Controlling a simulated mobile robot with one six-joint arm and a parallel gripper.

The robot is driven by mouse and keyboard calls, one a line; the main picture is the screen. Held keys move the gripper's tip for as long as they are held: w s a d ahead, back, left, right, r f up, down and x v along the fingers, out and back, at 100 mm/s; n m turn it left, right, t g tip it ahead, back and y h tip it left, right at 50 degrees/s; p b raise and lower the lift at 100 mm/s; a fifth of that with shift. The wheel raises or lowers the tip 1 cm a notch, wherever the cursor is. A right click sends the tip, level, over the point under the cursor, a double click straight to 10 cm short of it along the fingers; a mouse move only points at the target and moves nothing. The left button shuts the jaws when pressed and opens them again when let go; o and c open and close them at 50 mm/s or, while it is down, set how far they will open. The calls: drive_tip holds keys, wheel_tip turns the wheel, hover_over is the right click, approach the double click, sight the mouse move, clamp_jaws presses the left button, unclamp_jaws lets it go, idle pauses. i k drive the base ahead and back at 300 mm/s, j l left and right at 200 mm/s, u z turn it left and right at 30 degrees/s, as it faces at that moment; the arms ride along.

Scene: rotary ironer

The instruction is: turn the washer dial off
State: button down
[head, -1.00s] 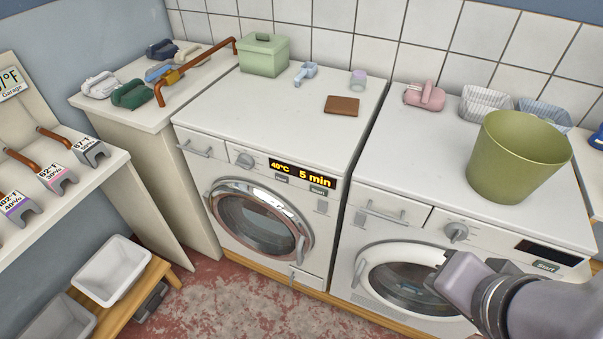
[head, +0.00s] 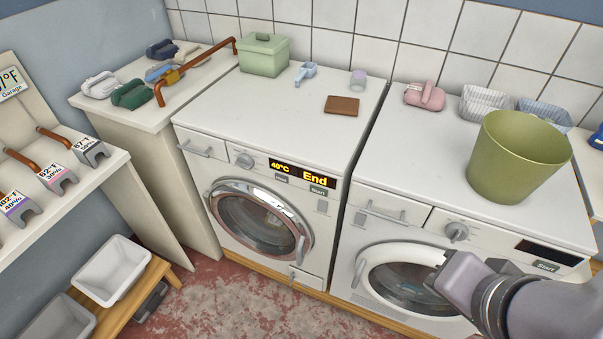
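The left front-loading machine (head: 275,139) has a lit display (head: 299,174) reading "40°C" and "End". I take it as the washer. Its round grey dial (head: 245,161) sits on the front panel, left of the display. Its glass door (head: 258,222) is shut. My gripper end (head: 462,281) is at the lower right, in front of the right machine and well away from that dial.
The right machine (head: 410,157) has a similar dial (head: 457,232) and a dark display (head: 547,253). A green bucket (head: 515,160) stands on it. A green lidded box (head: 264,55) and brown wallet (head: 342,105) lie on the left machine. Red floor (head: 240,300) is clear in front.

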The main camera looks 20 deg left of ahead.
sight(246, 162)
drive_tip(key=k+l+u, duration=0.1)
drive_tip(key=k+u, duration=0.3)
drive_tip(key=k+j+u, duration=0.15)
drive_tip(key=k+u, duration=0.3)
drive_tip(key=k, duration=0.15)
